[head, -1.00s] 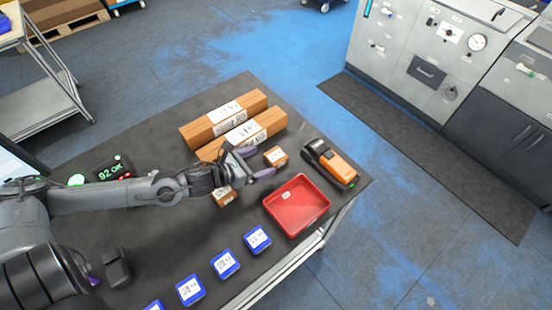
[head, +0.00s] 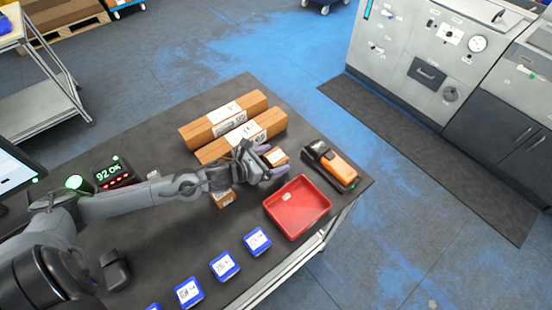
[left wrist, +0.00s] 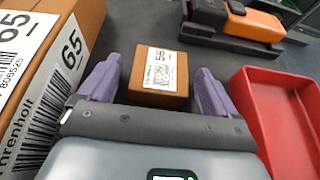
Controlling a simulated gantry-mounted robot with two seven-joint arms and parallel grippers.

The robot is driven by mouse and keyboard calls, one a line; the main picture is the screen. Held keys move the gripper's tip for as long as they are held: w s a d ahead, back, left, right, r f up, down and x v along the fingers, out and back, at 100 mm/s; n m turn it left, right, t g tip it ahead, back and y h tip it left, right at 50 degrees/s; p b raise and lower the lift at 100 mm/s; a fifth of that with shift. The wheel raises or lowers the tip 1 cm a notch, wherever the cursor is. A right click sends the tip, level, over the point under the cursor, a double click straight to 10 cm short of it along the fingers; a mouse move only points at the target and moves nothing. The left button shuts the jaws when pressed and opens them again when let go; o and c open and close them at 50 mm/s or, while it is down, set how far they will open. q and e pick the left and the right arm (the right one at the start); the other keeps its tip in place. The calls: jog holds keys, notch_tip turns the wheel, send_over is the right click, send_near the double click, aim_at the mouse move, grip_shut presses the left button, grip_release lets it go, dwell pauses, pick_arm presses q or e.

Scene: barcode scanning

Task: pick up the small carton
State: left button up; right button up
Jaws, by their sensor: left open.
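A small brown carton (head: 276,156) with a white printed label stands on the dark table, between the long cartons and the red tray. My left gripper (head: 270,161) is open at it, its purple fingers partly hiding the carton in the head view. In the left wrist view the small carton (left wrist: 158,80) shows between the two spread purple fingers, with a gap on each side; it does not look gripped. A second small carton (head: 223,198) lies below my left forearm, partly hidden by it. My right gripper is not in view.
Two long labelled cartons (head: 222,117) lie just behind the gripper. A red tray (head: 298,230) with a small pale item in it is at front right. An orange and black scanner (head: 335,165) sits on a base at right. Several blue labelled boxes (head: 224,265) line the front edge.

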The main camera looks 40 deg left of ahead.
pick_arm(q)
jog(key=c, duration=1.2)
jog(key=shift+o, duration=0.2)
jog(key=shift+r, duration=0.2)
